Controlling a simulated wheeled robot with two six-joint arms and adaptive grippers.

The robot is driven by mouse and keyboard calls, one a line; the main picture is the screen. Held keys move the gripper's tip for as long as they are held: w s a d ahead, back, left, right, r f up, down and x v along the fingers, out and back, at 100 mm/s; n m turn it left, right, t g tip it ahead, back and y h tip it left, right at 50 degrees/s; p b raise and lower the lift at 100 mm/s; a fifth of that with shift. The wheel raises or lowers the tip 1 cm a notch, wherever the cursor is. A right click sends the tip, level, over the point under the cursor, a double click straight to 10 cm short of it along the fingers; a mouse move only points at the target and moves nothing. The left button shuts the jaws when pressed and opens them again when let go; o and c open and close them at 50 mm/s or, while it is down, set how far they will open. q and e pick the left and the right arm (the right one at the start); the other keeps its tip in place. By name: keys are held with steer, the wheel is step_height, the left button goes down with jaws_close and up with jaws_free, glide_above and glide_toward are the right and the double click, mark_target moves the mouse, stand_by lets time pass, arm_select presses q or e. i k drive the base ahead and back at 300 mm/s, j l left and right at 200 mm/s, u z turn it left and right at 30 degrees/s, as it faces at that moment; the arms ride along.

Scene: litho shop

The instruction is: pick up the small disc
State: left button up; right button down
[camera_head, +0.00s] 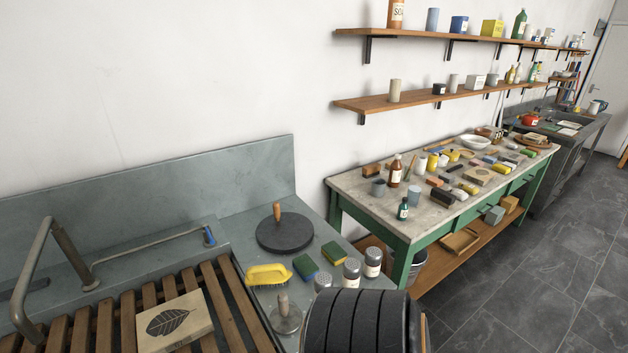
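The small disc (286,318) is a grey metal round with an upright pale wooden handle. It lies flat on the grey sink counter near the bottom of the head view, just right of the wooden slats. A larger black disc (285,233) with a wooden handle lies farther back on the same counter. Neither of my grippers is in view, and nothing holds the small disc.
A yellow brush (268,274), two green-and-yellow sponges and several metal-topped shakers (352,271) surround the small disc. A black ribbed shape (362,322) stands close at its right. A leaf-printed stone (174,321) lies on the slats (237,305). A cluttered green-legged table (348,187) stands beyond.

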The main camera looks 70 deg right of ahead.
mark_target(285, 319)
steer(key=z, duration=2)
